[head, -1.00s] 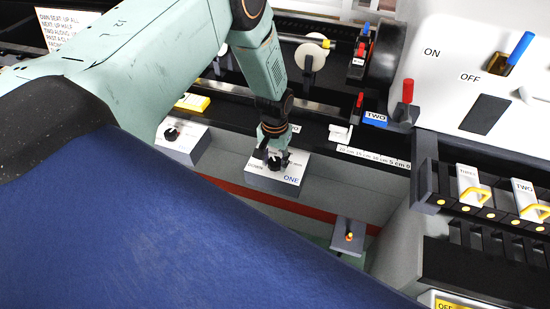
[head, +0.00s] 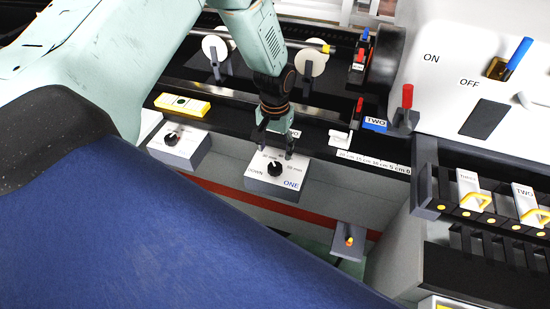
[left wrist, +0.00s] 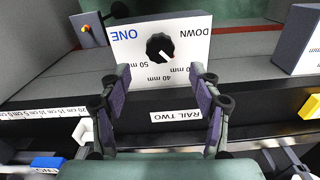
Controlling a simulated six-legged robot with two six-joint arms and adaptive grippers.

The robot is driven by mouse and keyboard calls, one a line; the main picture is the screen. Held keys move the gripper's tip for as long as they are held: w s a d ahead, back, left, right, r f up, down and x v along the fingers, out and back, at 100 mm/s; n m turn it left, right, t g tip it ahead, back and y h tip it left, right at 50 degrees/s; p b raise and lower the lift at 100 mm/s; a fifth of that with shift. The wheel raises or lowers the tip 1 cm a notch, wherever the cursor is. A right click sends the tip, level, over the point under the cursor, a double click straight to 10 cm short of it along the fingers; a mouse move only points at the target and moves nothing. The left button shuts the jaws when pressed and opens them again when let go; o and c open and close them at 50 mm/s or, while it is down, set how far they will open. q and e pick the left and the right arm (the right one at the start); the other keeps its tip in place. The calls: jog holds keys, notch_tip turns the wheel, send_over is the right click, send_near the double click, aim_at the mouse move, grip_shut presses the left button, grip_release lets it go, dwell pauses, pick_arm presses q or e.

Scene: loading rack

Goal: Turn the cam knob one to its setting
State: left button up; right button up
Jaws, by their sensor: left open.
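The cam knob one (head: 275,169) is a round black knob with a white pointer line, on a grey box with a white top marked ONE (head: 291,184). In the left wrist view the knob (left wrist: 160,47) shows with DOWN, 40 mm and 50 mm marks around it; its pointer mark, red-tipped there, points toward the lower right, between DOWN and 40 mm. My left gripper (head: 275,150) is open and empty, behind and above the knob. In the left wrist view its two fingers (left wrist: 160,85) are spread apart, short of the knob. My right gripper is not in view.
A second knob box (head: 178,146) stands to the left. A small grey block with a red and yellow button (head: 349,241) is at the lower right. A black rail with a RAIL TWO label (left wrist: 182,115) runs behind the box. A blue surface (head: 150,240) fills the lower left.

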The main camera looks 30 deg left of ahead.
pick_arm(q)
jog(key=shift+r, duration=2.3)
jog(key=shift+s, duration=0.1)
